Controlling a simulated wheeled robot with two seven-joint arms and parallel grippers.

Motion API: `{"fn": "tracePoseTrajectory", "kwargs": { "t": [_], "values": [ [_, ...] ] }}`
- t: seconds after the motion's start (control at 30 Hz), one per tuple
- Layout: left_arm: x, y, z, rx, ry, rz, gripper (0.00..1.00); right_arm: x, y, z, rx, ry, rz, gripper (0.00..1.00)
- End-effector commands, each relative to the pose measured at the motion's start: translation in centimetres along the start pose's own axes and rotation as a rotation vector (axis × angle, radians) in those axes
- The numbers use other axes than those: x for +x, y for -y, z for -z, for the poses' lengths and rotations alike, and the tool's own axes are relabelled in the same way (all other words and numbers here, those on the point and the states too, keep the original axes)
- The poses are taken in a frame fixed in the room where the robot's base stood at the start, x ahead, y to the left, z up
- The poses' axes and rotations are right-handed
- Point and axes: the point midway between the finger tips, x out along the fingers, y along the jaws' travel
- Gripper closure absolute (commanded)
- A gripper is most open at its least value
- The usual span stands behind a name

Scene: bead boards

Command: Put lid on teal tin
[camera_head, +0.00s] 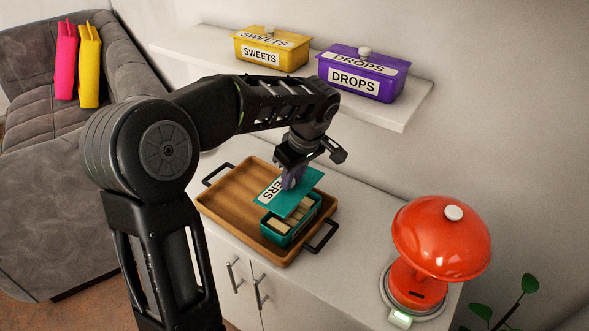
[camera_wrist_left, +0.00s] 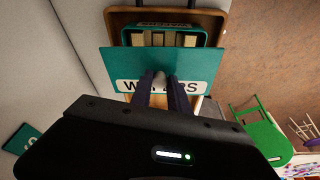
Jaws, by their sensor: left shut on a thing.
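The open teal tin (camera_head: 281,236) stands in the wooden tray and holds several pale blocks; it also shows in the left wrist view (camera_wrist_left: 197,34). My left gripper (camera_head: 290,181) is shut on the knob of the teal lid (camera_head: 308,191). The lid, with its white lettered label, is held above the tray, partly over the tin and offset toward the back left. In the left wrist view the lid (camera_wrist_left: 120,68) covers the near part of the tin, and the knob (camera_wrist_left: 159,79) sits between the fingers. I cannot tell the exact gap between lid and tin. My right gripper is not seen.
The wooden tray (camera_head: 228,202) with black handles rests on a white cabinet (camera_head: 335,275). A shelf (camera_head: 408,116) above holds a yellow sweets tin (camera_head: 271,48) and a purple drops tin (camera_head: 361,75).

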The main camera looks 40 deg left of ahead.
Motion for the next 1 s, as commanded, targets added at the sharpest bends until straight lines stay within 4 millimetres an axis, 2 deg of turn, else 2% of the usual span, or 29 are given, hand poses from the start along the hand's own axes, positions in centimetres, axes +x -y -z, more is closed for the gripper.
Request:
{"fn": "tracePoseTrajectory", "kwargs": {
  "t": [0.37,0.8,1.0],
  "values": [
    [0.6,0.0,-0.1,0.000,0.000,0.000,1.00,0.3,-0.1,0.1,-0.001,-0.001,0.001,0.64],
    [4.4,0.0,-1.2,0.001,0.000,0.002,1.00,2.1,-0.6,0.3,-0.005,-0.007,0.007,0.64],
    [5.9,0.0,-1.6,0.001,0.000,0.000,1.00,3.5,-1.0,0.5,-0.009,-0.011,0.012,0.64]
  ]
}}
